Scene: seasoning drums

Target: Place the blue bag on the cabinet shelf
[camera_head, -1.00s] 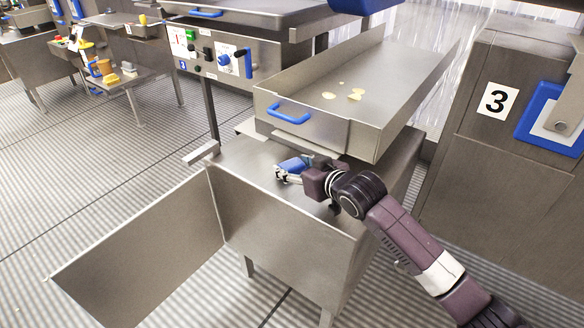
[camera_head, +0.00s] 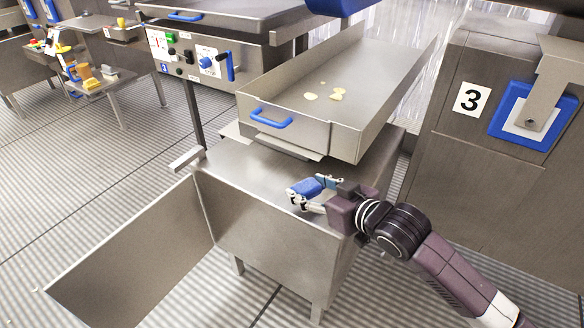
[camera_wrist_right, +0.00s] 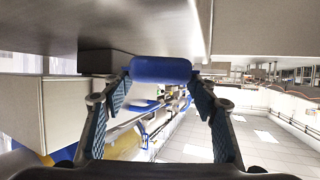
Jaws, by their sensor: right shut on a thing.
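A small blue bag (camera_head: 306,188) is between the fingertips of my right gripper (camera_head: 314,192). The gripper is shut on it. In the right wrist view the blue bag (camera_wrist_right: 160,69) lies crosswise between the two fingertips of the right gripper (camera_wrist_right: 160,84). The metal cabinet (camera_head: 262,235) stands below; the gripper and bag appear over its top, near the front edge. Whether the bag touches the metal cannot be told. The cabinet's inside and any shelf in it are hidden. My left gripper is not in view.
A metal tray (camera_head: 350,85) with a blue handle (camera_head: 270,116) and yellow chips overhangs the cabinet's back. A metal panel (camera_head: 135,250) juts out at the cabinet's left. A machine marked 3 (camera_head: 472,100) stands right. Striped floor (camera_head: 90,190) is clear at left.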

